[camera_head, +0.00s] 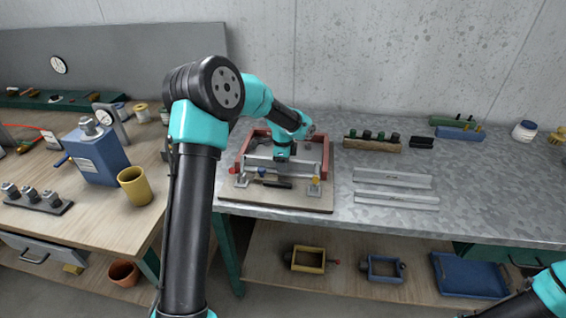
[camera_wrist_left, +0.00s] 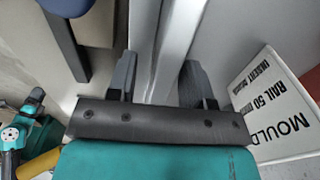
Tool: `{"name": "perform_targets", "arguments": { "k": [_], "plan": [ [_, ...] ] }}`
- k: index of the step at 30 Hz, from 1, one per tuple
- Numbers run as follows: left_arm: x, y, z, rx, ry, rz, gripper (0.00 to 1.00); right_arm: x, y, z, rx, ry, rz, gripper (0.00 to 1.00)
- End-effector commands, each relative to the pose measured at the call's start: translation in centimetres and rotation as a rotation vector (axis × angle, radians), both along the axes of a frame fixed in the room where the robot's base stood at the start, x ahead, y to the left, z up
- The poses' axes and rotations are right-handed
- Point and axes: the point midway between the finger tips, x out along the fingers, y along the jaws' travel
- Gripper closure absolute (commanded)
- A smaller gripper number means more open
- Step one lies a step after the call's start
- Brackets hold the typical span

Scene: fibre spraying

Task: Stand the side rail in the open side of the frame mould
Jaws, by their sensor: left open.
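The red frame mould (camera_head: 325,155) sits on a board (camera_head: 250,202) on the metal bench. A silver side rail (camera_head: 300,167) lies across its front side, between the ends of the red walls; I cannot tell whether it is fully seated. My left gripper (camera_head: 282,156) is over the middle of this rail, pointing down. In the left wrist view, the pale rail (camera_wrist_left: 172,45) runs between the two dark fingers (camera_wrist_left: 160,82), which are open with gaps beside it. My right gripper is out of view; only part of that arm shows at bottom right.
Two silver rails (camera_head: 393,178) lie to the right. A wooden block with dark knobs (camera_head: 372,142) is behind them. A MOULD label (camera_wrist_left: 275,105) is near the fingers.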

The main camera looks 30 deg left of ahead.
Motion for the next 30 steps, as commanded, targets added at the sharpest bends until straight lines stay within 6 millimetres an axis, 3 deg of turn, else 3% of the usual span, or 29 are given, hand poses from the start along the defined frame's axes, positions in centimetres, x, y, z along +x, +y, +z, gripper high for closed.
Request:
{"name": "perform_targets", "arguments": {
  "k": [5, 11, 30],
  "plan": [
    [0.0, 0.0, 0.4, 0.000, -0.001, 0.000, 0.53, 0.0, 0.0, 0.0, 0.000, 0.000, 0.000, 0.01],
    [0.0, 0.0, 2.7, 0.000, -0.002, 0.001, 0.53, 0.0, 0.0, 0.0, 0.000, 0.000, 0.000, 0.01],
    [0.0, 0.0, 14.7, -0.001, -0.004, 0.000, 0.53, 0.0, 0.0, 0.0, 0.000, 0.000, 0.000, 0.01]
  ]
}}
